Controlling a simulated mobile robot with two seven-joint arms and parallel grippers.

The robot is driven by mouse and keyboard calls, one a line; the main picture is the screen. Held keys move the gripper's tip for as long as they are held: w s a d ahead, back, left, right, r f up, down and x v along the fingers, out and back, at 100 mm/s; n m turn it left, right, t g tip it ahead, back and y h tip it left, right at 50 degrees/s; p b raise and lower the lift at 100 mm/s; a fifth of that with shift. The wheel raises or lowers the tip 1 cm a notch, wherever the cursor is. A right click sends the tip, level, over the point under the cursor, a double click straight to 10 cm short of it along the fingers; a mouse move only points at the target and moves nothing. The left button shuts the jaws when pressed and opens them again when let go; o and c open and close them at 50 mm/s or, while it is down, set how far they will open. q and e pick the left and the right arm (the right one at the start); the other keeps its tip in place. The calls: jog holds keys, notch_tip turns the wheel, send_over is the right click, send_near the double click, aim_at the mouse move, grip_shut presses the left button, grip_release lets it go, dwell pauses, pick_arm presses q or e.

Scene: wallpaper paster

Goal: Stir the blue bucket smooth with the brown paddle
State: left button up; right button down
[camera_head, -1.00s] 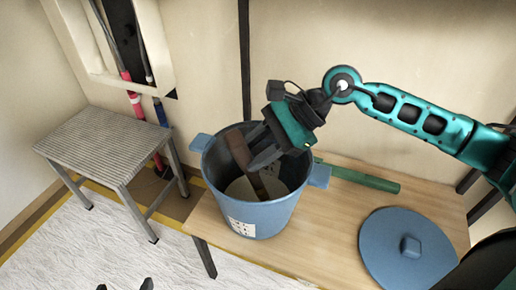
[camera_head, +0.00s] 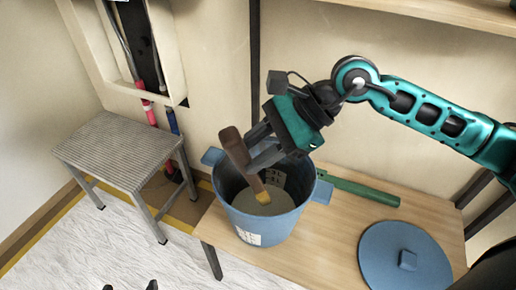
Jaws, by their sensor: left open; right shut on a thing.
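The blue bucket (camera_head: 262,228) stands uncovered on the wooden table, with a pale grey-beige paste (camera_head: 280,203) inside. My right gripper (camera_head: 256,152) is over the bucket's mouth, shut on the brown paddle (camera_head: 234,147). The paddle slants, with its wide brown end up above the rim. Its lower, yellowish end meets the paste near the middle. My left gripper (camera_head: 130,286) shows only as two dark fingertips at the bottom edge. They are apart, with nothing seen between them.
The blue lid (camera_head: 385,262) lies on the wooden table (camera_head: 325,242) to the right. A green bar (camera_head: 360,193) lies behind the bucket. A grey metal stool (camera_head: 120,150) stands to the left. Bare tabletop shows between bucket and lid.

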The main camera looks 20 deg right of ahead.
jog(key=r+p, duration=0.1)
jog(key=r, duration=0.1)
jog(key=s+a+r+p, duration=0.1)
jog(key=r, duration=0.1)
jog(key=r+p, duration=0.1)
jog(key=r, duration=0.1)
jog(key=shift+s+a, duration=0.25)
jog(key=shift+a, duration=0.15)
jog(key=shift+s+a+r+p, duration=0.15)
jog(key=shift+r+p, duration=0.2)
jog(key=shift+r, duration=0.05)
jog(key=shift+s+a+r+p, duration=0.1)
jog(key=shift+r+p, duration=0.2)
jog(key=shift+r, duration=0.05)
jog(key=shift+s+a+r, duration=0.1)
jog(key=shift+a+r, duration=0.05)
jog(key=shift+r, duration=0.2)
jog(key=shift+r+p, duration=1.7)
jog(key=shift+r, duration=0.8)
